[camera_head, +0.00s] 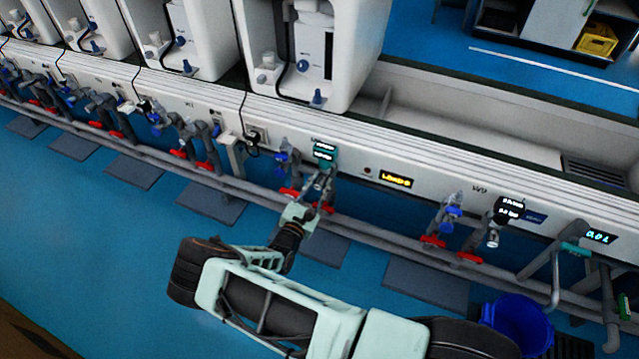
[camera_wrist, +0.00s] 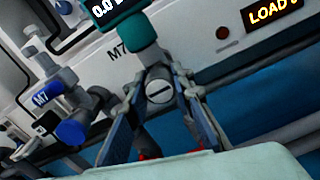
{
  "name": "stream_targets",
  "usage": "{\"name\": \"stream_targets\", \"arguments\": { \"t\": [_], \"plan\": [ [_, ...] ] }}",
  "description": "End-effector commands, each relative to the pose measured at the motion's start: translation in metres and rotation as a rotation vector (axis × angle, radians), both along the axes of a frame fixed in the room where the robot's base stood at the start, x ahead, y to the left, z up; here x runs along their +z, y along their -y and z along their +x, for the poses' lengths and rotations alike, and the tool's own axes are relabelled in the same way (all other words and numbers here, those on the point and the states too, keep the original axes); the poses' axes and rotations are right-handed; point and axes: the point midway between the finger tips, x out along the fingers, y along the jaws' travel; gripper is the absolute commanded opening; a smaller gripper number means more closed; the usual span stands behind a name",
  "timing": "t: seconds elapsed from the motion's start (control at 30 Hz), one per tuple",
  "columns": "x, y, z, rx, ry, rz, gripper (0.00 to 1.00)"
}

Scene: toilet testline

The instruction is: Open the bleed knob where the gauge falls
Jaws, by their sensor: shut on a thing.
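A teal digital gauge (camera_head: 324,152) is on the white bench front; in the wrist view its housing (camera_wrist: 143,32) is large, and its display is cut off, starting with "0.0". Just below it is a grey round knob (camera_wrist: 160,91) with a dark slot. My gripper (camera_head: 319,183) reaches up to it from the front, with a finger on each side. In the wrist view my gripper (camera_wrist: 160,88) is shut on this grey knob. "M7" is printed beside the gauge. A second, black gauge (camera_head: 509,207) stands further right, its reading too small to read.
A grey valve with a blue knob (camera_wrist: 72,131) is close on the left. Yellow "LOAD" text glows on a panel display (camera_head: 396,178). Red-handled valves (camera_head: 433,242) and a long grey pipe run below. A blue bucket (camera_head: 517,322) stands at lower right.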

Motion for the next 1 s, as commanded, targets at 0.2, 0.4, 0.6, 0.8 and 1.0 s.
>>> {"name": "stream_targets", "arguments": {
  "t": [0.2,0.4,0.6,0.8,1.0],
  "plan": [
    [-0.0006,0.0006,-0.0004,-0.001,-0.030,-0.081,0.00],
    [-0.0007,0.0007,-0.0005,-0.001,-0.081,-0.223,0.00],
    [-0.0007,0.0010,-0.0006,-0.001,-0.146,-0.400,0.00],
    [-0.0008,0.0013,-0.0007,-0.001,-0.210,-0.579,0.00],
    [-0.0009,0.0015,-0.0009,-0.001,-0.275,-0.758,0.00]
  ]
}}
